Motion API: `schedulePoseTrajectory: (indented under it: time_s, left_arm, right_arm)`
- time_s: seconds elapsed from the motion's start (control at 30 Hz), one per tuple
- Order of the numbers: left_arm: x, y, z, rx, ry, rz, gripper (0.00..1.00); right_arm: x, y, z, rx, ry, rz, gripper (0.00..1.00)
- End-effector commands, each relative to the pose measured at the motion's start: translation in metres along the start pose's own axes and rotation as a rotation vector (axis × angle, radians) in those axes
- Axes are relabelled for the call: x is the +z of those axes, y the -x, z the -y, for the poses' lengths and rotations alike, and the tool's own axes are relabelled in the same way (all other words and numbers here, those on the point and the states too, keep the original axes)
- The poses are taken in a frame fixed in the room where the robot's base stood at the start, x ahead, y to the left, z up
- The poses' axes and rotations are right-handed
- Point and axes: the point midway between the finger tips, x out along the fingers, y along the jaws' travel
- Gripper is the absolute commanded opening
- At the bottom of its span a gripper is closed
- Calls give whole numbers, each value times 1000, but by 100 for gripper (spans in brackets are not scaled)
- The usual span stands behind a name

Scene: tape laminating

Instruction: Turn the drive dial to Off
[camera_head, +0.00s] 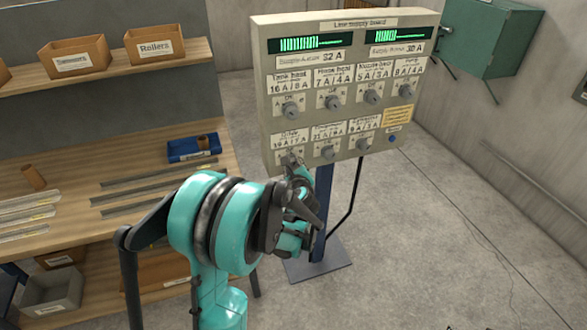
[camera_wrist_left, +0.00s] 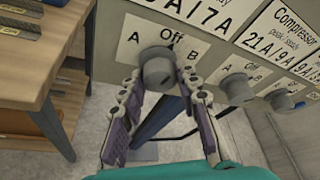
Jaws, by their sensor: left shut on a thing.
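The drive dial (camera_head: 289,159) is a round grey knob at the lower left of the line supply board (camera_head: 262,95). In the left wrist view the dial (camera_wrist_left: 157,66) sits below the word Off, with A at its left and B at its right. I cannot tell which mark its pointer faces. My left gripper (camera_head: 297,174) reaches up to it from below. In the left wrist view the fingers (camera_wrist_left: 159,78) are on either side of the dial, shut on it. My forearm and wrist hide part of the board's lower edge and its post.
The compressor dial (camera_wrist_left: 237,88) is close to the right of my fingers, with more dials beyond. A wooden bench (camera_head: 120,165) with metal strips and a blue tray (camera_head: 194,147) stands at the left. The floor at the right is clear.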

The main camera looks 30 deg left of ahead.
Motion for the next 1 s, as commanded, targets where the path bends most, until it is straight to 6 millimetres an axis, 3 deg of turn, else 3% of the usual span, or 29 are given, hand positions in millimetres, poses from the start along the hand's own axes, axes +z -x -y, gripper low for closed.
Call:
schedulePoseTrajectory:
  time_s: [0.33,0.87,0.9,0.97,1.0]
  left_arm:
    - [0,0,-2,-57,140,0,3]
    - [0,0,-1,-68,166,0,3]
    - [0,0,-1,-68,166,0,34]
    - [0,0,-1,-68,166,0,50]
    - [0,0,-1,-68,166,0,53]
  right_arm:
    - [5,-7,0,0,0,0,40]
    - [6,-8,0,0,0,0,40]
    - [6,-8,0,0,0,0,40]
    - [6,-8,0,0,0,0,40]
    - [6,-8,0,0,0,0,40]
